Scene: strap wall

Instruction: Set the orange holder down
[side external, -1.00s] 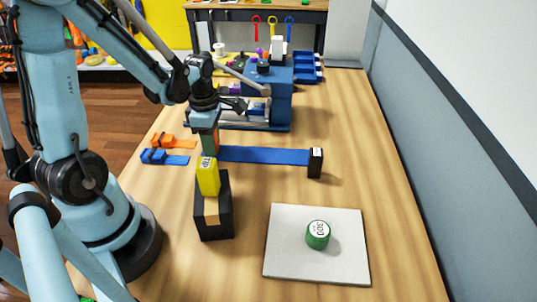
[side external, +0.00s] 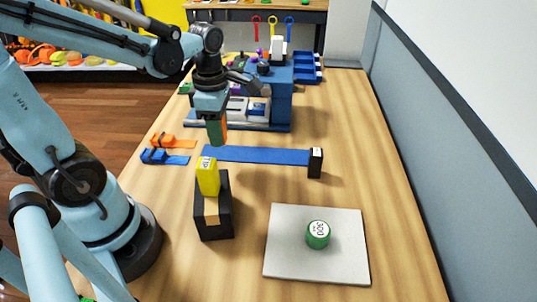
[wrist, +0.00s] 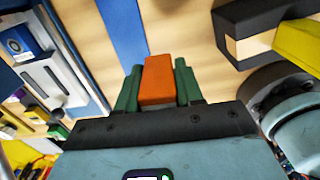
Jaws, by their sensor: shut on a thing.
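The orange holder is a small orange block, seen end-on between the two green fingers in the wrist view (wrist: 158,80). My gripper (wrist: 158,88) is shut on it. In the side view my gripper (side external: 217,137) points down above the table, near the left end of a flat blue strap (side external: 260,155). Only a thin edge of the orange holder (side external: 225,133) shows there, as a green finger covers most of it. The holder appears raised, clear of the table.
A black block with a yellow labelled piece (side external: 208,178) stands in front of my gripper. A small black block (side external: 316,162) sits at the strap's right end. Orange (side external: 172,142) and blue (side external: 165,157) strap pieces lie left. A blue machine stands behind. A pale plate (side external: 290,255) holds a green cylinder (side external: 318,234).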

